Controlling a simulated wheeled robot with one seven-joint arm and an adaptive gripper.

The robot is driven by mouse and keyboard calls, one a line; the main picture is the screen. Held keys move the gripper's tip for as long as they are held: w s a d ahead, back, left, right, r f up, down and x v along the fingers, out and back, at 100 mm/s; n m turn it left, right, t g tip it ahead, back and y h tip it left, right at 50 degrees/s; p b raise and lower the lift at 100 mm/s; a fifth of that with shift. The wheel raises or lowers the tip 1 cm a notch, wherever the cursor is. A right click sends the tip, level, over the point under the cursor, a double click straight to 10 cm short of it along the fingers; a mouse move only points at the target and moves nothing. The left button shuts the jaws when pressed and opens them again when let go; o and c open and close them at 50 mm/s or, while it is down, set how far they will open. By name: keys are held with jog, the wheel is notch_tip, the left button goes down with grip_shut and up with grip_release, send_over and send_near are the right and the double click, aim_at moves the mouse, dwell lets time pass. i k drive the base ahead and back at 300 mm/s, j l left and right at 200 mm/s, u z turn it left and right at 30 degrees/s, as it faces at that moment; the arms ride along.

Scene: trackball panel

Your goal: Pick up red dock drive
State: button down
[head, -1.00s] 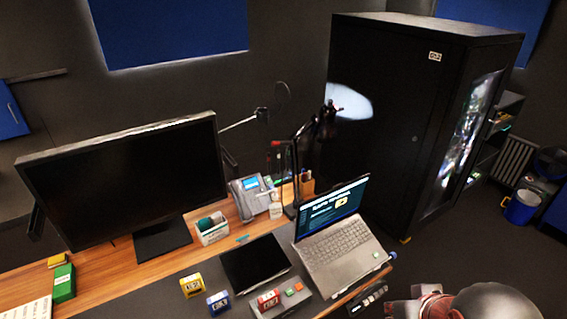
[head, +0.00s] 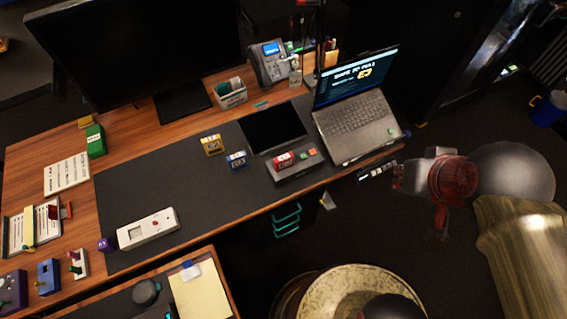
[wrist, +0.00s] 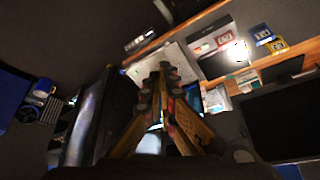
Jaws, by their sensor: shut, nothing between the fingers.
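The red dock drive (head: 284,160) sits on a grey dock (head: 297,165) on the dark desk mat, in front of the black tablet and left of the laptop. It also shows in the wrist view (wrist: 224,38), upside down. A blue drive (head: 237,160) and a yellow drive (head: 212,145) stand on the mat to its left. My gripper (wrist: 163,68) is shut and empty in the wrist view, apart from the drive. In the head view my arm is right of the desk, beyond its edge.
The open laptop (head: 357,127) reads "SAFE TO PULL". A black tablet (head: 272,128) lies behind the dock. A dark strip with light squares (head: 377,170) is at the desk's right front edge. The mat's middle is mostly clear, with a white device (head: 148,229) at left.

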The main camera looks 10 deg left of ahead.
aim_at(281, 162)
jog(key=i+l, duration=0.1)
jog(key=l, duration=0.4)
jog(key=i+l, duration=0.1)
jog(key=l, duration=0.4)
jog(key=l+u, duration=0.1)
jog(key=u, duration=0.35)
jog(key=l+u, duration=0.15)
jog(key=u, duration=0.25)
jog(key=l+u, duration=0.1)
jog(key=u, duration=0.35)
jog(key=l+u, duration=0.1)
jog(key=u, duration=0.35)
